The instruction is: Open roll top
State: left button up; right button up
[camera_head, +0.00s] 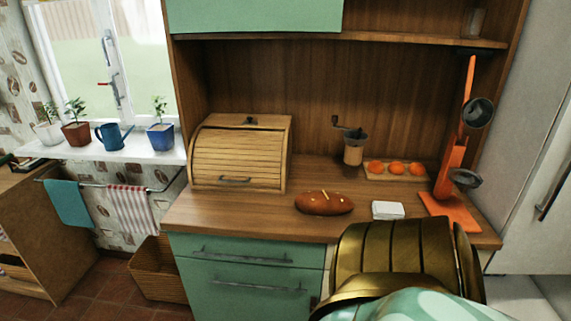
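The wooden bread box (240,153) stands on the left part of the wooden counter. Its slatted roll top (237,160) is down and covers the front. A dark handle (235,180) sits low on the roll top, close to the counter. A small dark knob (249,121) shows on top of the box. No gripper shows in the view, and nothing touches the box. A gold and mint part of my own body fills the bottom right and hides part of the counter edge.
On the wooden counter (275,215) are a bread loaf (324,203), a white block (388,210), a grinder (354,148), a tray of orange fruits (397,168) and a tall orange device (456,150). A shelf (400,39) and green cabinet (255,15) hang above. A basket (158,270) stands at lower left.

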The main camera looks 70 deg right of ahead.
aim_at(261, 144)
jog(key=z, duration=1.8)
